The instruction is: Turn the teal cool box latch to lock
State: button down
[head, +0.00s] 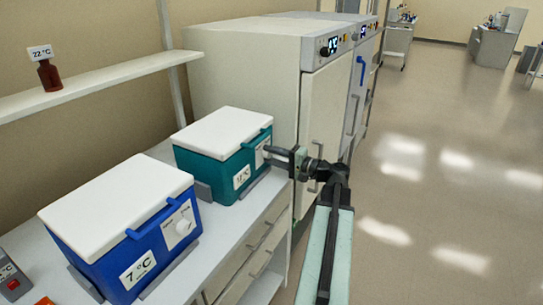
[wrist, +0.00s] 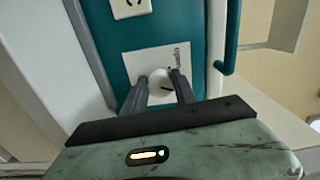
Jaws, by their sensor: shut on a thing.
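The teal cool box (head: 213,172) with a white lid stands on the bench, and its teal front fills the middle of the wrist view (wrist: 195,25). Its round white latch (wrist: 160,84) sits on a white plate (wrist: 138,66) on that front. My gripper (head: 272,153) reaches the front of the teal box from the right. In the wrist view my gripper (wrist: 160,85) has one finger on each side of the latch and is shut on it. The fingers hide part of the latch, and its exact angle is hard to tell.
A blue cool box (head: 125,240) with its own white latch (head: 184,227) stands nearer on the same bench (head: 215,243). Tall white cabinets (head: 245,65) stand behind the teal box. A shelf (head: 95,85) holds a brown bottle (head: 49,76). The floor at right is open.

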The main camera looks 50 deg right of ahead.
jog(key=shift+a+m, duration=0.1)
jog(key=shift+m, duration=1.6)
jog(key=c, duration=1)
grip_release()
jog(key=v, duration=0.7)
jog(key=shift+s, duration=0.35)
